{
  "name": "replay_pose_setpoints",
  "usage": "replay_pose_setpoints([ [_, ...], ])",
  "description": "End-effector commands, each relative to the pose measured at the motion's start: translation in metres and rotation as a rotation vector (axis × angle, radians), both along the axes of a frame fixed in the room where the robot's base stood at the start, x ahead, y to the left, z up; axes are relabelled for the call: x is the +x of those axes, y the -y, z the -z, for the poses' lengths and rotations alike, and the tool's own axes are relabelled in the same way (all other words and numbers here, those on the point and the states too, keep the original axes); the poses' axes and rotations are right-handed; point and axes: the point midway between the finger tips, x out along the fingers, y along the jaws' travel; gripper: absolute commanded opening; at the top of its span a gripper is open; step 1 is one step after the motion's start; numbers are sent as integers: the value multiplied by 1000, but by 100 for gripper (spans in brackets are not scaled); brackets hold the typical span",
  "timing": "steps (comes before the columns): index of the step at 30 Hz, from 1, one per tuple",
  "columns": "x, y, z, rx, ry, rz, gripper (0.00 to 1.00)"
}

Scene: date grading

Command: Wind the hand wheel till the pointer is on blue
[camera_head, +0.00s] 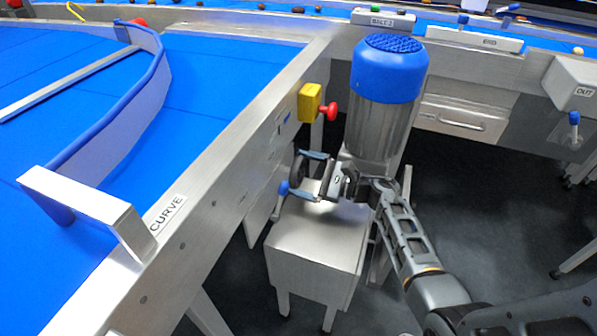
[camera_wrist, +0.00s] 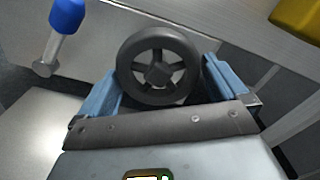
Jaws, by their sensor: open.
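The dark hand wheel (camera_wrist: 158,66) has spokes and a square hub and faces the wrist camera. In the head view the wheel (camera_head: 299,168) shows edge-on beside the side panel of the curved conveyor. My gripper (camera_head: 310,175) is open, with one blue-grey finger on either side of the wheel. In the wrist view the wheel lies between the fingers of my gripper (camera_wrist: 161,75); I cannot tell whether they touch its rim. No pointer can be made out in either view. A small blue patch (camera_head: 287,117) shows on the conveyor side above the wheel, too small to read.
A blue-handled lever (camera_head: 283,187) stands left of the wheel. A yellow box with a red button (camera_head: 310,102) is above it. A blue-capped metal cylinder (camera_head: 386,95) stands close behind my gripper. A metal box (camera_head: 315,240) lies below. Open floor is to the right.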

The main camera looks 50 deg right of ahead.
Motion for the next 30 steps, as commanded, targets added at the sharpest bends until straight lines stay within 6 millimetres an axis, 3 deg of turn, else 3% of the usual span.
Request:
replay_pose_setpoints([
  [4, 10, -4, 0, 0, -1, 0, 100],
  [13, 12, -5, 0, 1, 0, 0, 100],
  [23, 12, -5, 0, 2, -1, 0, 68],
  [30, 12, -5, 1, 19, -7, -1, 67],
])
